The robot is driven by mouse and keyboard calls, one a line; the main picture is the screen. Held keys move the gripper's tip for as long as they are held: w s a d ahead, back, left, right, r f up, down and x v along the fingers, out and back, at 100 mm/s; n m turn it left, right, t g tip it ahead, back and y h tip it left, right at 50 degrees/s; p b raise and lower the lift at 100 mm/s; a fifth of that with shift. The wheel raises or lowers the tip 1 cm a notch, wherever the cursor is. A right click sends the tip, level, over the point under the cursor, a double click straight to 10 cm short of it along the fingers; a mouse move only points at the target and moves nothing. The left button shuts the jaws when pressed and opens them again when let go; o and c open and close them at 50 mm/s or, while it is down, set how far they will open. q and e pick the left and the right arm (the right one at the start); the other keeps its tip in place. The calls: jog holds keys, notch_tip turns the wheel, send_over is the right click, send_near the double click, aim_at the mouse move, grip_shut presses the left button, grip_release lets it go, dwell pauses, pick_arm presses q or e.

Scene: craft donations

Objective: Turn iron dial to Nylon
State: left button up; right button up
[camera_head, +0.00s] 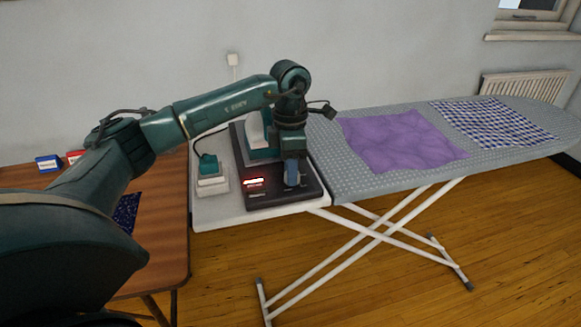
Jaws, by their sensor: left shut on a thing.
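The iron station has a black base (262,201) at the left end of the ironing board, with a small lit red and white display (253,183) on its front. The display text is too small to read. The teal and white iron (257,138) stands on the base, partly hidden by my left arm. My left gripper (291,182) points down at the front right of the base, shut on the dial there. The dial is mostly hidden by the fingers, and its setting cannot be read. My right gripper is out of view.
A teal and white object (209,175) stands left of the base. Purple cloth (400,140) and checked cloth (495,120) lie on the board (345,185). A brown table (165,215) at left holds blue and red boxes (48,162) and dark patterned cloth (126,212).

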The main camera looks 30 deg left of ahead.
pick_arm(q)
jog(key=shift+m, duration=0.6)
jog(key=o, duration=1)
jog(key=shift+c, duration=0.2)
jog(key=shift+r, duration=0.15)
notch_tip(320, 180, up, 13)
jog(key=shift+w+a+p, duration=0.2)
jog(key=shift+w+p, duration=0.15)
